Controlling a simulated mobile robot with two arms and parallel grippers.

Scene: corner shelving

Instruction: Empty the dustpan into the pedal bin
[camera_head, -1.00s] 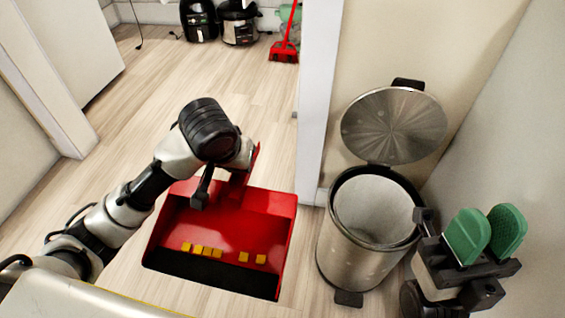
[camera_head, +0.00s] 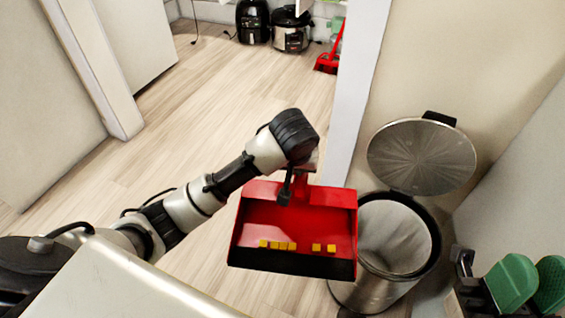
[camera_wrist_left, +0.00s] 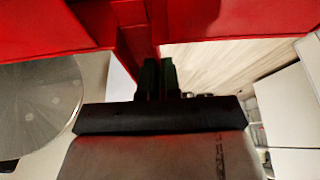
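The red dustpan (camera_head: 310,215) is held up, roughly level, in the head view. Several small yellow cubes (camera_head: 284,246) lie in a row near its dark front lip. My left gripper (camera_wrist_left: 160,80) is shut on the dustpan's red handle (camera_wrist_left: 137,42); the wrist hides most of this grip in the head view. The steel pedal bin (camera_head: 372,296) stands right of the dustpan with its round lid (camera_head: 422,158) raised and its pale inside visible. The dustpan overlaps the bin's left side in the picture. My right gripper (camera_head: 532,284) shows green fingers apart, empty, at lower right.
A white wall end (camera_head: 362,85) stands behind the dustpan, and walls enclose the bin at the back and right. A red broom (camera_head: 328,63) and black appliances (camera_head: 290,32) stand far back. The wooden floor (camera_head: 200,130) at left is clear.

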